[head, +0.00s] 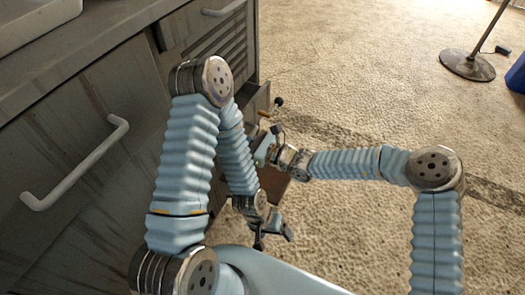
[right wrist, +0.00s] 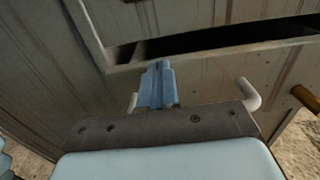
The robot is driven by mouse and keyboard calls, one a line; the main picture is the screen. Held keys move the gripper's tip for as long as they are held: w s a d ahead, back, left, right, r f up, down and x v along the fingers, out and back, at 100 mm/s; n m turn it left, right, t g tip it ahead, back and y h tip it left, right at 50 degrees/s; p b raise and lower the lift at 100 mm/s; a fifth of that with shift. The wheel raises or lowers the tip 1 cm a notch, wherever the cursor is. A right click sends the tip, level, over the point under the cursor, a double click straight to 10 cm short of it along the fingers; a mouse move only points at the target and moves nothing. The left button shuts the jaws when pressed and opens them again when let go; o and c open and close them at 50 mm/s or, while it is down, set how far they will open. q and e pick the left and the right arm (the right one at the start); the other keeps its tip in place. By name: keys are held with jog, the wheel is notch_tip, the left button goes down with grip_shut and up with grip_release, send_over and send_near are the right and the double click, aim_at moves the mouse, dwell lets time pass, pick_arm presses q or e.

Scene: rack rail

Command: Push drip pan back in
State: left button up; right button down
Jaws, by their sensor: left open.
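The drip pan is hard to make out; a brown panel (head: 274,187) low beside the cabinet, partly behind my arms in the head view, may be its front. My right gripper (head: 263,150) is close to the cabinet's end. In the right wrist view its blue fingers (right wrist: 158,84) are together with nothing visible between them. They point at a pale panel (right wrist: 205,82) with a white handle (right wrist: 250,95), whose middle is hidden by my wrist. I cannot tell whether they touch it. My left gripper (head: 272,234) is open and empty, lower and nearer, apart from the cabinet.
The grey cabinet (head: 92,115) fills the left, with a white bar handle (head: 78,165) sticking out. A dark gap (right wrist: 220,38) lies above the panel in the right wrist view. A round stand base (head: 467,66) and a blue bin (head: 517,75) are far right. Open floor lies between.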

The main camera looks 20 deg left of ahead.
jog(key=a+b, duration=0.1)
jog(key=a, duration=0.4)
jog(key=shift+a+f, duration=0.1)
jog(key=shift+a, duration=0.05)
jog(key=shift+a+r, duration=0.15)
jog(key=shift+r, duration=0.15)
jog(key=shift+r, duration=0.1)
